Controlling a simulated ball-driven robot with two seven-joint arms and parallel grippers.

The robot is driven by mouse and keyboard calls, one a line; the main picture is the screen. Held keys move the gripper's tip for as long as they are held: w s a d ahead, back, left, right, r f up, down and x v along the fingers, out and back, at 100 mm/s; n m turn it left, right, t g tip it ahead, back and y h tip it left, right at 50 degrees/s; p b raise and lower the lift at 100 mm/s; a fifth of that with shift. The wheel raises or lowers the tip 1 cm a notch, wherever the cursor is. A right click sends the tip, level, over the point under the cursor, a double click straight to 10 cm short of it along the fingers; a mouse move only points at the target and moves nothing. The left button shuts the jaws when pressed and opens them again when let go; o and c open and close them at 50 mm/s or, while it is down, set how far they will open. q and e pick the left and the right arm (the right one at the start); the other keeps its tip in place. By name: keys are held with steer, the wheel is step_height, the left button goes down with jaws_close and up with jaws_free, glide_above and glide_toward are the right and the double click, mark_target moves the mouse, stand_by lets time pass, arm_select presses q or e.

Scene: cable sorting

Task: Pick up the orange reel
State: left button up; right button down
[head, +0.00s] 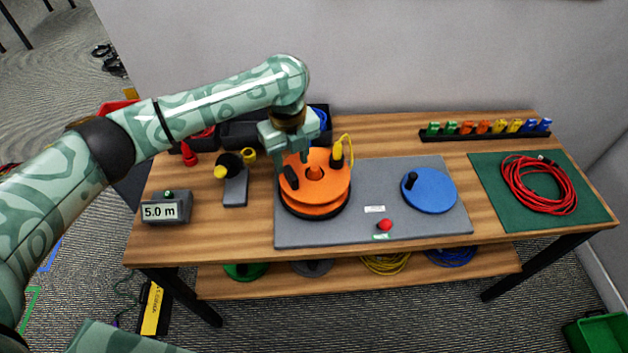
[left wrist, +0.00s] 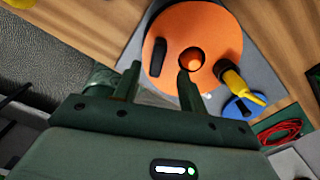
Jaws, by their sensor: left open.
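The orange reel (head: 314,197) sits on the grey mat (head: 360,228) on the wooden table. It is a round orange disc with a central hub, a dark slot-like piece and a yellow plug with a yellow cable standing on it. My left gripper (head: 294,152) is above the reel's back left part, fingers pointing down. In the left wrist view the reel (left wrist: 202,18) lies beyond the open fingers of my left gripper (left wrist: 158,82), with one fingertip overlapping the picture near the hub (left wrist: 190,58). The fingers hold nothing. My right gripper is not seen.
A blue disc (head: 429,190) with a black knob and a red button (head: 384,225) share the mat. A red cable coil (head: 538,184) lies on a green mat (head: 490,187). A display box (head: 166,208) reads 5.0 m. Black bins stand behind; a connector rack (head: 484,132) is back right.

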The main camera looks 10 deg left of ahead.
mark_target(291, 172)
arm_select(q)
steer(key=f+b, duration=0.2)
steer(key=f, duration=0.3)
steer(key=shift+a+f+b, duration=0.1)
steer(key=shift+a+b, duration=0.1)
steer(key=shift+b, duration=0.15)
steer(key=shift+s+r, duration=0.1)
steer(key=shift+r, duration=0.1)
jaws_close()
